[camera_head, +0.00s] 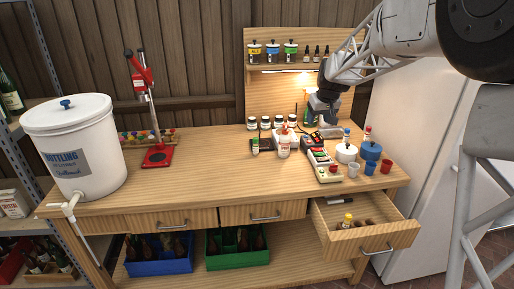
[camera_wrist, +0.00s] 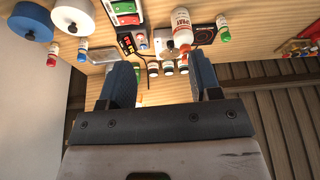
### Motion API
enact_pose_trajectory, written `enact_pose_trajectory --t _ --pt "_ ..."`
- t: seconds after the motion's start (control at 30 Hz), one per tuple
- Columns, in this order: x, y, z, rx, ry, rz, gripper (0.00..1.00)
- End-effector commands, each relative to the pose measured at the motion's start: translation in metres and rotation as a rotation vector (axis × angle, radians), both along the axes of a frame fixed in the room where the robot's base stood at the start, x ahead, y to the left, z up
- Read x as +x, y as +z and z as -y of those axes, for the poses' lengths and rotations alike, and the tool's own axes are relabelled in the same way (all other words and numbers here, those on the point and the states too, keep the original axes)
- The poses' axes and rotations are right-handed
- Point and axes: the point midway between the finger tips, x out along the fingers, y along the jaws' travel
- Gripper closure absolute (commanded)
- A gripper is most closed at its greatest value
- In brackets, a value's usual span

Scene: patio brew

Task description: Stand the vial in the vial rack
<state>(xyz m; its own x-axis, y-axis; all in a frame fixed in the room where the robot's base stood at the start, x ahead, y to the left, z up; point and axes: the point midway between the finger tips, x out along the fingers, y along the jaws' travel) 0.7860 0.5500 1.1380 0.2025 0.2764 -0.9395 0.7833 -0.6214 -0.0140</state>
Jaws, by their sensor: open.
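My gripper (camera_head: 318,108) hangs over the back right of the bench, near the pegboard. In the wrist view its two blue-grey fingers (camera_wrist: 163,82) are wide apart with nothing between them. Several vial-like things show, and I cannot tell which is the task's vial. A green-capped vial (camera_head: 255,146) stands left of the white spray bottle (camera_head: 284,147); it also shows in the wrist view (camera_wrist: 223,30). A red-capped vial (camera_head: 367,130) stands by the pots, and a yellow-capped bottle (camera_head: 348,220) is in the open drawer. I cannot make out a vial rack for certain.
A white pot (camera_head: 346,153) and blue pot (camera_head: 371,151) stand at the bench's right, near small cups (camera_head: 386,166). Dark-capped jars (camera_head: 265,122) line the back. The open drawer (camera_head: 362,238) juts forward. The bench's left-middle is clear.

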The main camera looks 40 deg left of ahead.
Motion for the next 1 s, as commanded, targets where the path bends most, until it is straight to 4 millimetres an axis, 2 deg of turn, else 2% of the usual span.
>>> enact_pose_trajectory --t 0.03,0.37,0.7,0.83,1.0 --pt "0.002 -0.008 -0.018 0.001 0.018 0.001 0.42" --pt "0.012 -0.051 -0.118 0.012 0.124 0.015 0.42" --pt "0.006 -0.102 -0.217 0.024 0.228 0.026 0.42" --pt "0.003 -0.116 -0.243 0.028 0.256 0.032 0.42" --pt "0.0 -0.124 -0.26 0.031 0.275 0.035 0.42"
